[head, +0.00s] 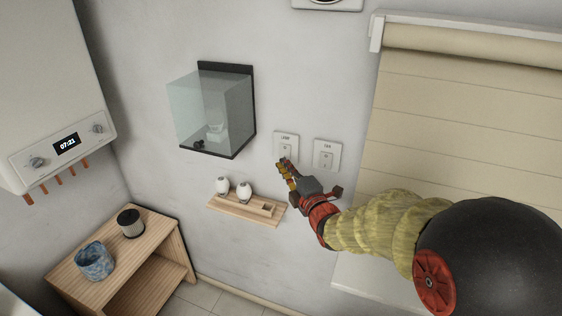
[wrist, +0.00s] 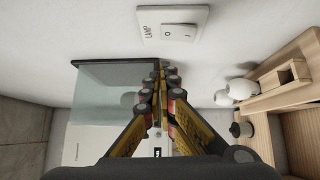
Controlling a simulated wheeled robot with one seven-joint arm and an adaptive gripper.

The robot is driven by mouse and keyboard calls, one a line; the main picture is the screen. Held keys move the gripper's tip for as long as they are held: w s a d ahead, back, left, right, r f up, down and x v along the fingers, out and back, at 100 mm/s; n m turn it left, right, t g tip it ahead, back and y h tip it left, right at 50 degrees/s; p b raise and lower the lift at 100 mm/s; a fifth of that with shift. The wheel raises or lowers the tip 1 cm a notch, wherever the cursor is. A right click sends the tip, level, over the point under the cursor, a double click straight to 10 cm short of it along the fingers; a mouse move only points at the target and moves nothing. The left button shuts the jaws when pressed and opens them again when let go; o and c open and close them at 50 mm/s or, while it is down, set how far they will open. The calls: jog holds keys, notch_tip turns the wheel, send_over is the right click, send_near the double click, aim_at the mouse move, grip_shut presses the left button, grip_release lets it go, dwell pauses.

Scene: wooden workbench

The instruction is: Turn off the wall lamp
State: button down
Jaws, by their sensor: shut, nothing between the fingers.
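The switch plate marked LAMP (head: 286,142) is on the grey wall, left of a second switch plate (head: 327,154) whose label is too small to read surely. In the wrist view the LAMP switch (wrist: 179,31) shows a white rocker marked O and I, just above my fingertips. My gripper (head: 283,163) is shut and empty, its tips just below the lower edge of the LAMP plate; the wrist view shows the closed fingertips (wrist: 164,72) apart from the rocker. I cannot tell which way the rocker is pressed. I cannot identify the lamp itself.
A glass case (head: 210,108) juts from the wall left of the switches. A small wooden shelf (head: 228,208) with two white rounded objects sits below. A blind (head: 470,100) hangs to the right. A wooden cabinet (head: 160,240) with a blue cup stands lower left.

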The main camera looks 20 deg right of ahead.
jog(key=shift+s+d+r, duration=0.1)
jog(key=shift+s+d, duration=0.1)
jog(key=shift+s, duration=1.1)
jog(key=shift+s+d+r, duration=0.1)
jog(key=shift+s+d, duration=0.1)
jog(key=shift+s, duration=1.1)
jog(key=s+d+f+m+g+h, duration=0.1)
jog(key=d+f+m+g, duration=0.1)
jog(key=f+m, duration=0.3)
jog(key=s+d+f+m+g+h, duration=0.2)
jog(key=f+g, duration=0.1)
jog(key=f, duration=0.3)
jog(key=s+d+f+m+g+h, duration=0.1)
jog(key=s+d+f+m+g, duration=0.1)
jog(key=s+f+m+g, duration=0.35)
jog(key=s+a+r+m+g, duration=0.2)
jog(key=s+r+m, duration=0.15)
jog(key=s, duration=0.65)
jog(key=s+a+r+m+g, duration=0.2)
jog(key=s+m, duration=0.2)
jog(key=s, duration=0.6)
jog(key=s+a+r+t+y, duration=0.1)
jog(key=s+a+r+t, duration=0.1)
jog(key=r, duration=0.6)
jog(key=shift+s+a, duration=0.8)
